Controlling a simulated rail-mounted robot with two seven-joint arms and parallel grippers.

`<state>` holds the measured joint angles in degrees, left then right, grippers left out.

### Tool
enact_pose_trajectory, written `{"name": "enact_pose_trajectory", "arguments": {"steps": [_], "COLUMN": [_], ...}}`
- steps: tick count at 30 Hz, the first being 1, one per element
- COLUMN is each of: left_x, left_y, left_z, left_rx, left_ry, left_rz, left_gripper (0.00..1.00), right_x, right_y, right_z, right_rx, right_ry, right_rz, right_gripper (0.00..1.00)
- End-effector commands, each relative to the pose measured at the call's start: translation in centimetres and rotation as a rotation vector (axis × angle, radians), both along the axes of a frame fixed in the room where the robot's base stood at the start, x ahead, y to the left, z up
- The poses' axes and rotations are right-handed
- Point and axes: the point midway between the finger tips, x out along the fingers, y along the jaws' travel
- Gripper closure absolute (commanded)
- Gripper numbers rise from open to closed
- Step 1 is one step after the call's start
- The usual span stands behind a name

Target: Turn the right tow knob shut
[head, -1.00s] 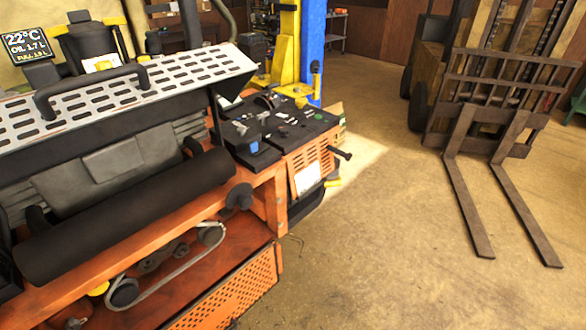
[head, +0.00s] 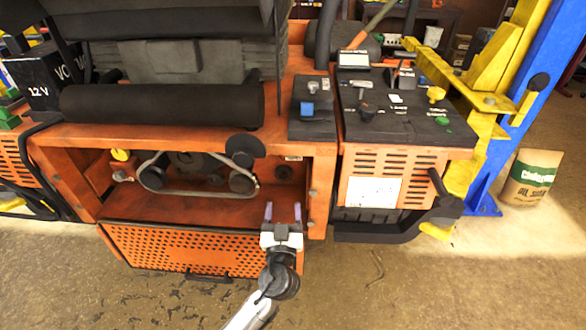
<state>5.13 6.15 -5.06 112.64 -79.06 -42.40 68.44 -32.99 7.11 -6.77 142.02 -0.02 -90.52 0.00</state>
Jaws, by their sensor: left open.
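The orange mower (head: 325,185) has an open front bay (head: 190,210). A small dark round knob (head: 284,172) sits on the bay's back wall at the right, below a small pale label (head: 293,158). It looks like the right tow knob; its label is too small to read and its turn position cannot be told. My left gripper (head: 283,211) is open and empty, fingers pointing up the picture, below the knob in the picture and apart from it. My right gripper is out of view.
A belt (head: 200,191) runs round pulleys at the bay's left. A black round part (head: 245,148) overhangs the bay's top edge. A perforated orange flap (head: 185,249) hangs open below. A side console (head: 400,105), blue-yellow post (head: 520,90) and paper sack (head: 530,178) stand right.

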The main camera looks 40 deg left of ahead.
Motion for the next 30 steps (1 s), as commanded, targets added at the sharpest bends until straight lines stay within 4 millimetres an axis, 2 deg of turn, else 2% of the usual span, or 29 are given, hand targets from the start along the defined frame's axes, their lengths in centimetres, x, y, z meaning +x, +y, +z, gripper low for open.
{"name": "enact_pose_trajectory", "arguments": {"steps": [1, 8, 21, 30], "left_x": [0.6, 2.3, 8.2, 11.0], "left_y": [-0.1, 0.1, 4.4, 6.3], "left_z": [0.1, 1.7, 4.7, 6.0], "left_rx": [0.017, 0.053, 0.053, 0.053], "left_ry": [-0.026, -0.076, -0.077, -0.074], "left_rz": [-0.008, -0.029, -0.027, -0.029], "left_gripper": [0.39, 0.39, 0.39, 0.39], "right_x": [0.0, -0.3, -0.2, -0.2], "right_y": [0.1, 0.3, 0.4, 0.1], "right_z": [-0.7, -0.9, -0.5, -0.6], "right_rx": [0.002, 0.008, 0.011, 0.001], "right_ry": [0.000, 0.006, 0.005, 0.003], "right_rz": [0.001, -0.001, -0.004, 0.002], "right_gripper": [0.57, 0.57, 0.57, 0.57]}}
